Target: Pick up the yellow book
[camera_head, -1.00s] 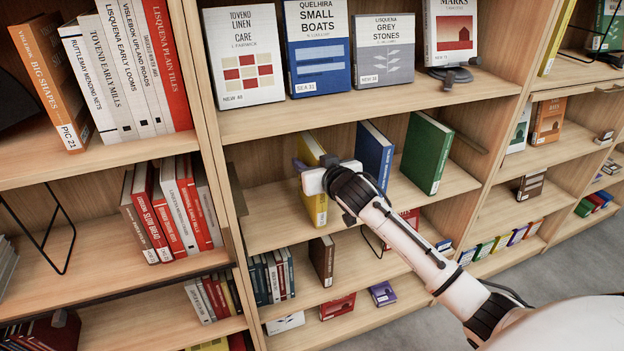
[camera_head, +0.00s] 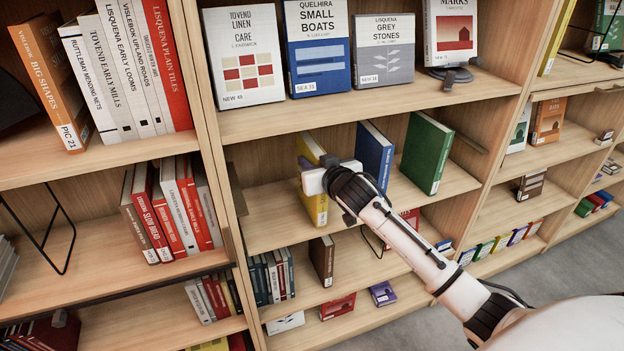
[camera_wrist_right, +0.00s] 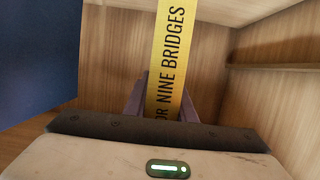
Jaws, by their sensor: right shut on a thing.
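The yellow book (camera_head: 314,208) stands upright on the middle shelf, left of a blue book. My right gripper (camera_head: 322,165) is in front of it and hides part of its spine. In the right wrist view the spine of the yellow book (camera_wrist_right: 168,60) reads "OR NINE BRIDGES" and runs up between the two purple-grey fingers of my right gripper (camera_wrist_right: 164,105). The fingers are shut on the book, one on each side. My left gripper is not in view.
The blue book (camera_head: 374,155) and a green book (camera_head: 426,153) stand to the right on the same shelf (camera_head: 270,217). A wooden upright (camera_head: 215,150) is to the left. The shelf above (camera_head: 380,107) holds several display books.

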